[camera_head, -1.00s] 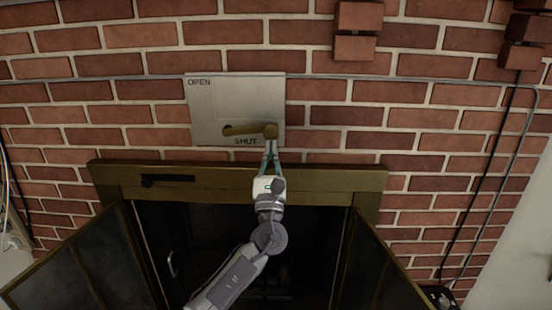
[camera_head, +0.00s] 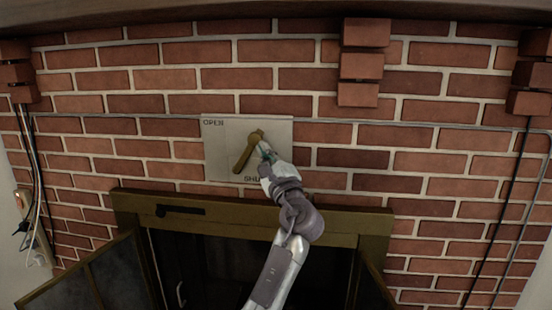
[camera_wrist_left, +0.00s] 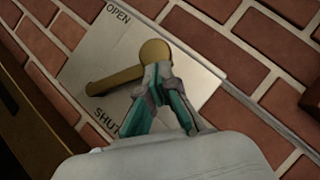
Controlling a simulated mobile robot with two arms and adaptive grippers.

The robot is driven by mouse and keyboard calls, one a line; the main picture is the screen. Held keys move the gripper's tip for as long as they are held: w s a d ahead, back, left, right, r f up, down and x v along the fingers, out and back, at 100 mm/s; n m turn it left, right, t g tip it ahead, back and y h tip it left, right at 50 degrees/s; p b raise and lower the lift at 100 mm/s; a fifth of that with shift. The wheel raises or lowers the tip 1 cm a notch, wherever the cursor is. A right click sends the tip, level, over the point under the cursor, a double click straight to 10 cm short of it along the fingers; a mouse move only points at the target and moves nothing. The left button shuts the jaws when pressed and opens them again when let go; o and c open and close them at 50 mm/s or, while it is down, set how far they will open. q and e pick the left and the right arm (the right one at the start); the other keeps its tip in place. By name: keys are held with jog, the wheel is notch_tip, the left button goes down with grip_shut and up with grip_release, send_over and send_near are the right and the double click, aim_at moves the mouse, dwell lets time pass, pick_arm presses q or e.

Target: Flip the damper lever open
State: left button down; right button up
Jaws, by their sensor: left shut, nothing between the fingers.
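A pale metal damper plate (camera_head: 218,136) is fixed to the brick wall, marked OPEN at its top left and SHUT at its lower edge. The brass damper lever (camera_head: 246,152) slants across it, its thin end low on the left and its round knob raised to the upper right. My left gripper (camera_head: 265,151) is at the knob's lower right, fingers shut and empty. In the left wrist view the fingertips (camera_wrist_left: 160,72) sit against or just beside the knob of the lever (camera_wrist_left: 154,54); exact contact is unclear. My right gripper is out of view.
Below the plate is the brass fireplace frame (camera_head: 330,222) with a dark slotted handle (camera_head: 180,210) and open doors. Brick corbels (camera_head: 360,65) jut out above right. A thin conduit (camera_head: 400,124) runs along the wall.

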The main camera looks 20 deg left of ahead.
aim_at(250, 138)
pick_arm(q)
jog(key=a+r+n+g+p, duration=0.2)
jog(key=n, duration=0.1)
jog(key=shift+s+a+r, duration=0.1)
jog(key=shift+s+r, duration=0.2)
jog(key=shift+s, duration=0.05)
jog(key=shift+s+a+r+n+g+h+p, duration=0.15)
jog(key=shift+a+r+n+g+h+p, duration=0.15)
jog(key=shift+a+n+g+p, duration=0.4)
jog(key=shift+s+a+r+n+g+h+p, duration=0.1)
jog(key=shift+s+a+n+g+h+p, duration=0.1)
jog(key=shift+a+n+p, duration=0.3)
jog(key=shift+s+a+r+n+g+h+p, duration=0.1)
jog(key=shift+a+n+h+p, duration=0.1)
jog(key=shift+a+n+p, duration=0.25)
jog(key=shift+w+d+f, duration=0.1)
jog(key=shift+f, duration=0.05)
